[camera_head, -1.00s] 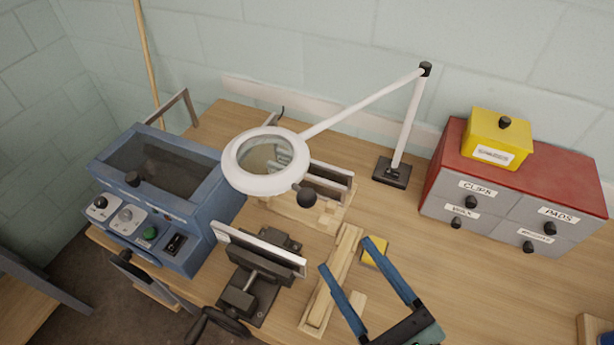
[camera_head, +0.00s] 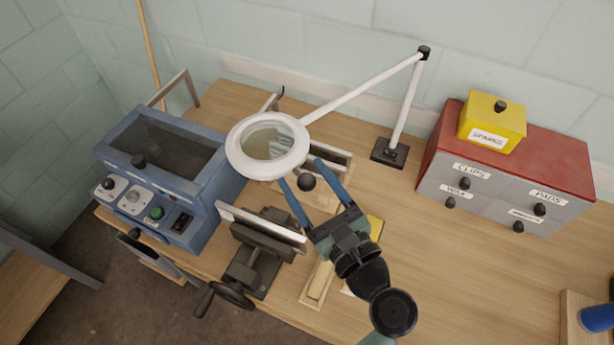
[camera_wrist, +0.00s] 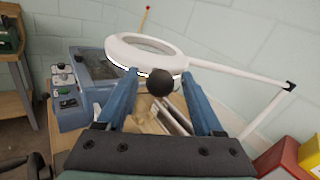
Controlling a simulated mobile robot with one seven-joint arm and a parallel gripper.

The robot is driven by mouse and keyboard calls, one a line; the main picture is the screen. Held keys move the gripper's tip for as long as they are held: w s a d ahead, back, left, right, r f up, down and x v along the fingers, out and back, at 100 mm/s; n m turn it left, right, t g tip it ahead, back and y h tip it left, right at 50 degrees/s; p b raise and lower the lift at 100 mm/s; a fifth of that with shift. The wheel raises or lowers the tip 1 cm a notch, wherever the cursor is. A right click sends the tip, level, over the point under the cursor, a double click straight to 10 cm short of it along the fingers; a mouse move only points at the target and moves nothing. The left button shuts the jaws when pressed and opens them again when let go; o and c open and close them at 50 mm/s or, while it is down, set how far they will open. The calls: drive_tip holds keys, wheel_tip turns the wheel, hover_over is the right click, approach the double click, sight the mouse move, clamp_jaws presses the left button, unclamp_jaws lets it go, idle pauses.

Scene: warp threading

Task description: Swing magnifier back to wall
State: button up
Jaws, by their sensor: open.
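The magnifier (camera_head: 239,163) is a white ring lens on a white jointed arm (camera_head: 362,90), which rises from a black base (camera_head: 390,152) near the wall. A dark round knob (camera_head: 307,181) hangs at the ring's lower right edge. The ring hangs over the bench beside the blue machine. My gripper (camera_head: 302,176) has its two blue fingers on either side of the knob, as the head view shows. In the wrist view the knob (camera_wrist: 160,82) sits between the open fingertips, with the ring (camera_wrist: 118,50) just beyond. Whether a finger touches the knob I cannot tell.
The blue machine (camera_head: 190,165) stands left and a vise (camera_head: 262,240) stands in front. A grey drawer cabinet with a red top (camera_head: 560,150) carries a yellow box (camera_head: 492,118) at right. Wooden pieces (camera_head: 318,283) lie under my gripper. The wall (camera_head: 300,40) is clear.

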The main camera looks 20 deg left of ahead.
clamp_jaws()
idle(1.4)
